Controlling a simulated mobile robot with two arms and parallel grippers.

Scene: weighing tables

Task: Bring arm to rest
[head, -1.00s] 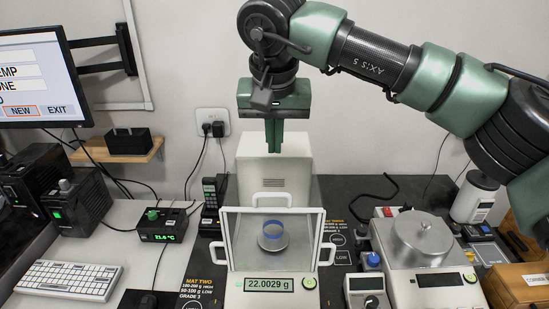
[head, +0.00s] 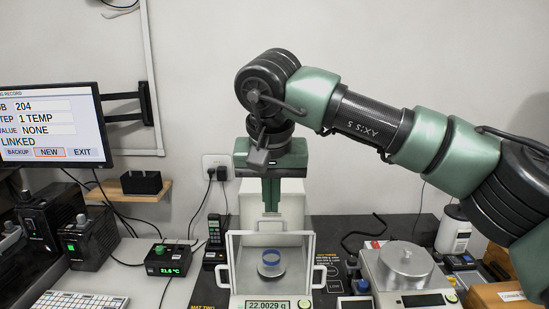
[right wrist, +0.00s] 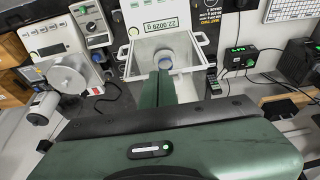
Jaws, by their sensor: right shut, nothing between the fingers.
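My right gripper (head: 271,196) hangs from the green and black right arm (head: 370,120), which comes in from the right in the head view. Its fingers are together, point down and hold nothing. They are above the rear of the analytical balance (head: 230,262), in front of its white housing. In the right wrist view the shut fingers (right wrist: 163,80) also show, over the balance's glass chamber. A small blue-ringed vessel (head: 271,257) stands on the pan inside. The balance display (head: 268,305) reads about 22.0029 g. My left gripper is not in view.
A second balance with a steel pan (head: 404,260) stands on the right, near a white bottle (head: 453,230). On the left are a monitor (head: 45,125), black devices (head: 85,240), a thermometer box (head: 168,258) and a keyboard (head: 80,301). The wall behind is clear above the balance.

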